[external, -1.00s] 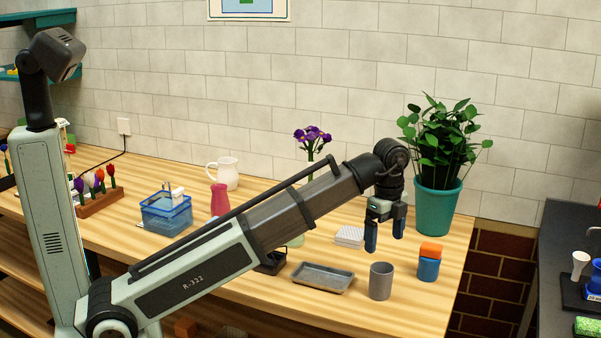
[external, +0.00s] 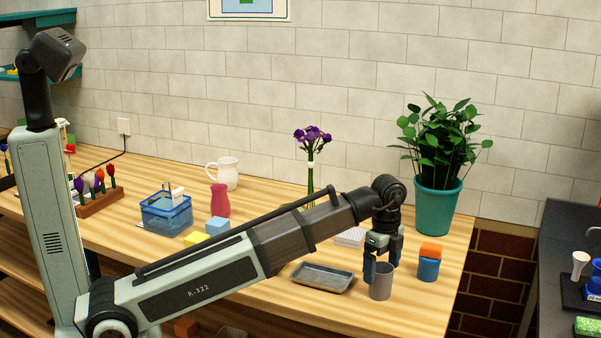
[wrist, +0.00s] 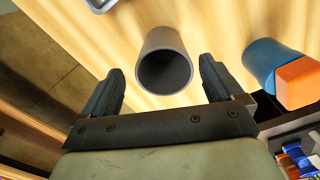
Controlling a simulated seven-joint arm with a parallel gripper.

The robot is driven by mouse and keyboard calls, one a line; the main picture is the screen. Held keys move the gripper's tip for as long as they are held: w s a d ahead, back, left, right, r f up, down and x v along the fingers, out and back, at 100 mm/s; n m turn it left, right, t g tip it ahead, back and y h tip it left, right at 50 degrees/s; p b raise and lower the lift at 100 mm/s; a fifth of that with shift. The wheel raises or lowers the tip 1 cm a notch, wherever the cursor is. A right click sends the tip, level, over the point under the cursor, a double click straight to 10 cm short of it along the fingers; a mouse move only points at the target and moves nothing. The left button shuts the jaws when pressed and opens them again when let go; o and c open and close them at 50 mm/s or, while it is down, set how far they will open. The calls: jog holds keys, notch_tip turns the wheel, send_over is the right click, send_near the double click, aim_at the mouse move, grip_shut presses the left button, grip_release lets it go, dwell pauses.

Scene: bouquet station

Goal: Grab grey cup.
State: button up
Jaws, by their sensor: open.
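The grey cup (external: 380,284) stands upright on the wooden table near its front right edge. In the wrist view the cup (wrist: 165,66) shows its dark, empty-looking opening, ahead of and between the two fingers. My gripper (external: 382,268) is open and low at the cup, with its fingers at about rim height in the external view. In the wrist view my gripper's fingertips (wrist: 160,75) lie on either side of the cup, with a gap visible on both sides. No contact shows.
A blue cup (external: 428,269) with an orange block (external: 431,250) on top stands close to the right. A grey tray (external: 322,279) lies to the left. A teal plant pot (external: 437,210) stands behind. The table's front edge is near.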

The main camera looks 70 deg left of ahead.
aim_at(381, 280)
jog(key=shift+w+a+f, duration=0.1)
jog(key=shift+f, duration=1.15)
jog(key=shift+w+a+f, duration=0.1)
jog(key=shift+f, duration=1.15)
jog(key=c, duration=1.2)
